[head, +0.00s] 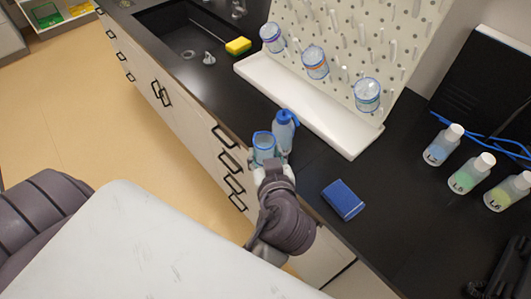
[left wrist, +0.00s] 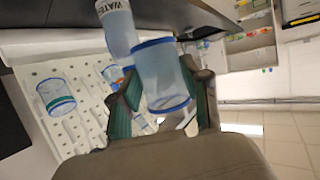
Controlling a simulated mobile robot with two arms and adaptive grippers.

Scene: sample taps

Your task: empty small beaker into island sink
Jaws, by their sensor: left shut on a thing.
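The small beaker (head: 264,148) is clear and bluish with a blue rim. My left gripper (head: 273,169) is shut on it near the front edge of the black counter. It looks roughly upright in the head view. In the left wrist view the beaker (left wrist: 161,75) sits between the fingers of the gripper (left wrist: 160,103). I cannot tell how much liquid it holds. The island sink (head: 178,42) is a dark basin at the upper left of the head view, away from the gripper. My right gripper is not in view.
A blue-capped water bottle (head: 284,130) stands right beside the held beaker. A pegboard (head: 345,45) with several hanging beakers rises behind a white tray (head: 300,98). A yellow sponge (head: 238,46) lies by the sink. A blue box (head: 343,199) and labelled bottles (head: 468,172) are on the right.

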